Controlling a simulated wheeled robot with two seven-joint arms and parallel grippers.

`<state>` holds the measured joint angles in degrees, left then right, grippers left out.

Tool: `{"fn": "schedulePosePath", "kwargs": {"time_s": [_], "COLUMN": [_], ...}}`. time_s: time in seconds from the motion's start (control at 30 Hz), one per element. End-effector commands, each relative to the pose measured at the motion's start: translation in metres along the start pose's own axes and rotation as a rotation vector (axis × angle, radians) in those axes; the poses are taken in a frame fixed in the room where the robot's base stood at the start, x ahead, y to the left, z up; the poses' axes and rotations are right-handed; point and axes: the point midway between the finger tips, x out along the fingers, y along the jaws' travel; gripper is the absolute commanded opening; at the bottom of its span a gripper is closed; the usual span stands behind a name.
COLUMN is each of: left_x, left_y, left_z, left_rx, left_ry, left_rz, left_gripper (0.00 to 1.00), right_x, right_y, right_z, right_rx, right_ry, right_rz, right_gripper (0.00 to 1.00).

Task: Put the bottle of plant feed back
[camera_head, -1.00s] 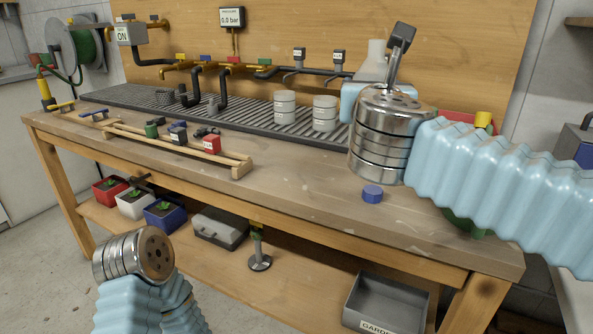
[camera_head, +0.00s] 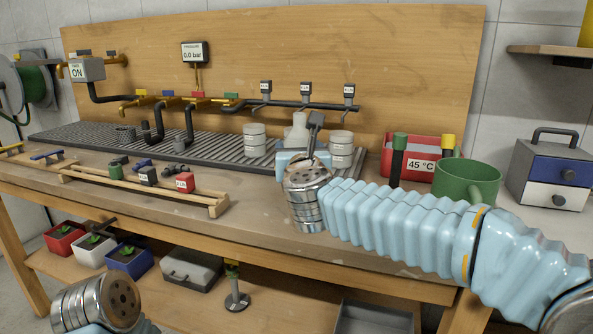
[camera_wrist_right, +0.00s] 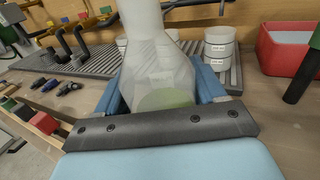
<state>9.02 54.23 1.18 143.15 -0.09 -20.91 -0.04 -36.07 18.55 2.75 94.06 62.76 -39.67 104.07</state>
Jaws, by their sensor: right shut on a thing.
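My right gripper (camera_head: 292,158) is shut on a translucent, pale bottle (camera_head: 297,131) above the right part of the bench. In the right wrist view the bottle (camera_wrist_right: 155,55) stands between the pale blue fingers, with some green showing low in it. Its base is hidden by my gripper, so I cannot tell whether it touches the bench. My left arm's metal wrist shows at the lower left of the head view, but its jaws are out of sight.
White labelled pots (camera_head: 254,141) stand on the slatted grey tray (camera_head: 90,136). A red box marked 45 °C (camera_head: 421,166), a green mug (camera_head: 467,179) and a drawer unit (camera_head: 549,177) are to the right. Small coloured blocks sit by a wooden rail (camera_head: 140,192).

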Motion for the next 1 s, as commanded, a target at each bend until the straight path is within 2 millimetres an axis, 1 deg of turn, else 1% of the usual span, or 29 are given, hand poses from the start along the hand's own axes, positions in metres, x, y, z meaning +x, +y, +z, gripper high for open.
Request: {"fn": "schedulePosePath", "kwargs": {"time_s": [0.13, 0.2, 0.3, 0.4, 0.67, 0.83, 0.87, 1.0], "left_x": [0.001, 0.003, 0.007, 0.007, 0.007, 0.011, 0.01, 0.01], "left_y": [-0.001, -0.002, -0.005, -0.006, -0.005, -0.008, -0.008, -0.008], "left_z": [0.0, -0.001, -0.001, -0.002, -0.002, -0.002, -0.003, -0.002], "left_rx": [0.0, -0.001, -0.003, -0.004, -0.004, -0.005, -0.006, -0.005], "left_ry": [0.001, 0.001, 0.003, 0.005, 0.005, 0.007, 0.007, 0.007], "left_rz": [0.0, -0.001, -0.003, -0.004, -0.004, -0.006, -0.006, -0.006], "left_gripper": [0.7, 0.7, 0.7, 0.7, 0.7, 0.7, 0.7, 0.7], "right_x": [0.007, 0.012, 0.011, 0.011, 0.011, 0.011, 0.011, 0.011], "right_y": [0.003, 0.004, 0.004, 0.004, 0.004, 0.004, 0.004, 0.004], "right_z": [-0.009, -0.019, -0.035, -0.043, -0.043, -0.047, -0.047, -0.046], "right_rx": [0.0, -0.001, 0.0, 0.001, 0.001, 0.002, 0.002, 0.001], "right_ry": [0.0, 0.001, 0.0, -0.001, -0.002, -0.002, -0.001, -0.001], "right_rz": [-0.001, -0.001, 0.0, 0.001, 0.0, 0.0, 0.0, 0.0], "right_gripper": [0.26, 0.26, 0.26, 0.26, 0.26, 0.26, 0.73, 0.94]}}
